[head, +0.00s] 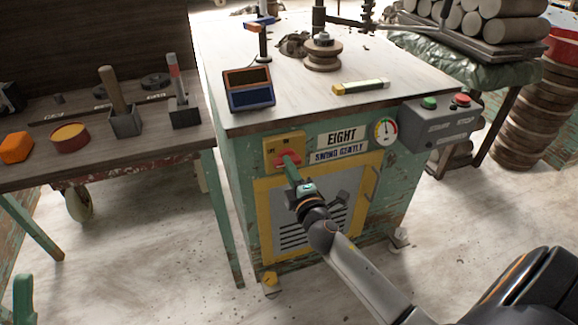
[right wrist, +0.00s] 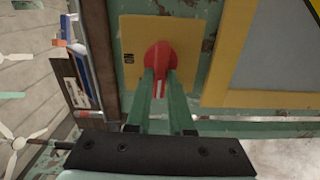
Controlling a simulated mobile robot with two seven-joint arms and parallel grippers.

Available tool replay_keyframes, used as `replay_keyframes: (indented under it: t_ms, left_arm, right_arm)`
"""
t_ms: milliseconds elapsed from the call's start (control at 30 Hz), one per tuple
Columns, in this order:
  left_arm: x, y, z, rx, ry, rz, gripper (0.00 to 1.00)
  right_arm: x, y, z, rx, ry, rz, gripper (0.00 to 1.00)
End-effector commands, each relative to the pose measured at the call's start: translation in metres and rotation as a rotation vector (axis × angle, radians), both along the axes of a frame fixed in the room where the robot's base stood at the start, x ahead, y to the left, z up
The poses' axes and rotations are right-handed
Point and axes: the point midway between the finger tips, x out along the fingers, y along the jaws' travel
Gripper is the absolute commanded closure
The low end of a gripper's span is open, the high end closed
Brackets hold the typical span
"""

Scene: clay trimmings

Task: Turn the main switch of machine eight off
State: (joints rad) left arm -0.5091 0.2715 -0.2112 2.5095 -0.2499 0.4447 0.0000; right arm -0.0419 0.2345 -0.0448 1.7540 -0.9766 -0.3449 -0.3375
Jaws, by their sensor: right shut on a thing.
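The machine (head: 232,170) has a green, worn body and a sign reading "EIGHT" (head: 342,137) on its front. Its main switch is a red rotary knob (head: 281,160) on a yellow plate (head: 299,141) at the upper left of the front. In the right wrist view the red knob (right wrist: 160,54) sits on the yellow plate (right wrist: 132,30), with a white mark at its lower part. My right gripper (head: 289,163) reaches the knob from the front, and its two green fingers (right wrist: 160,76) are shut on it. The fingers hide part of the knob.
A grey box (head: 440,128) with green and red buttons is at the machine's right corner, beside a round gauge (head: 385,131). A wooden bench (head: 60,183) with tools stands close on the left. Pale floor (head: 160,270) lies open in front.

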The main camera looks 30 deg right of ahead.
Motion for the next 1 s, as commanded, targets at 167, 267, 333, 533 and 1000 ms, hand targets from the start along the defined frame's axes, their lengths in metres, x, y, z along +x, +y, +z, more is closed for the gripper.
replay_keyframes:
  t_ms: [167, 267, 333, 533, 1000]
  left_arm:
    - [0.0, 0.0003, 0.0015, 0.0, -0.002, 0.002, 0.5]
    - [0.0001, 0.0003, 0.0016, 0.002, -0.002, 0.002, 0.5]
    - [0.0, 0.0003, 0.0017, 0.002, -0.003, 0.002, 0.5]
    - [0.0001, 0.0005, 0.0018, 0.002, -0.003, 0.002, 0.5]
    - [0.0002, -0.0002, 0.0023, 0.008, -0.007, 0.0, 0.5]
  right_arm:
    - [-0.0001, 0.0003, -0.0009, -0.043, 0.011, 0.001, 1.0]
    - [-0.0001, 0.0003, -0.0011, -0.053, 0.014, 0.001, 1.0]
    - [-0.0002, 0.0002, -0.0012, -0.058, 0.015, 0.001, 1.0]
    - [-0.0001, 0.0002, -0.0013, -0.06, 0.015, 0.001, 1.0]
    - [0.0, 0.0, -0.0009, -0.058, 0.014, 0.0, 0.5]
